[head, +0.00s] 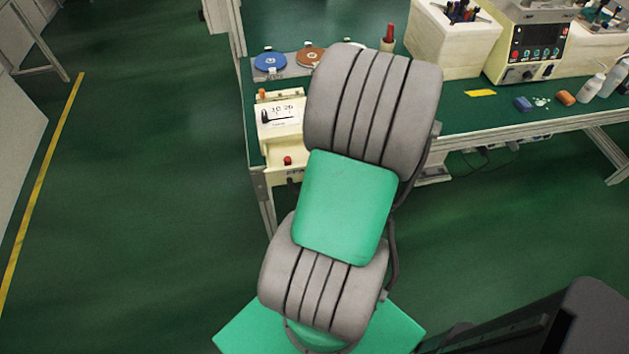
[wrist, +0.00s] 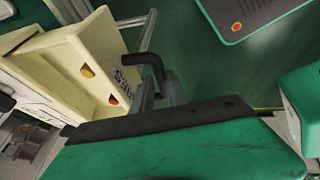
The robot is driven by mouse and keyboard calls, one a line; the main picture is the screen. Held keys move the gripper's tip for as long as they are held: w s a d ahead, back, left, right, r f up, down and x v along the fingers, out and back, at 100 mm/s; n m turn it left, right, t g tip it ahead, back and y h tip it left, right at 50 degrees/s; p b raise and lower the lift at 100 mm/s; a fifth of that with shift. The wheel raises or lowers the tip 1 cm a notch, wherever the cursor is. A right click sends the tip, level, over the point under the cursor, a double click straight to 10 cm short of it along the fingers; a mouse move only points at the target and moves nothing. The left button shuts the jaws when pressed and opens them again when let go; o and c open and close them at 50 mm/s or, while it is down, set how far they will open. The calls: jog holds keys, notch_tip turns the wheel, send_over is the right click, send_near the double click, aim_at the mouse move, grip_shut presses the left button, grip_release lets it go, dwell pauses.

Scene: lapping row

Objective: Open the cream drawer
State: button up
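The cream drawer (wrist: 108,78) shows on the left of the wrist view, tilted by the camera angle, with an orange and a red round part and dark lettering on it. A black angled handle (wrist: 146,60) juts out from its lettered front. My gripper (wrist: 161,91) is at this handle, with a grey finger on either side of the handle's near end. Whether the fingers touch it is unclear. In the head view the cream unit (head: 284,150) stands at the table's left end, partly behind my arm. My gripper is hidden there. The drawer looks closed, though its edges are hard to see.
The green-topped table (head: 455,118) runs to the right. On it stand a cream bin (head: 450,42), a cream machine with a display (head: 530,45), small bottles (head: 590,88) and coloured discs (head: 270,61). The floor (head: 150,170) to the left is clear.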

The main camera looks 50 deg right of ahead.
jog(key=o, duration=0.3)
jog(key=shift+o, duration=0.2)
jog(key=v, duration=0.7)
jog(key=shift+r, duration=0.4)
jog(key=shift+s, duration=0.1)
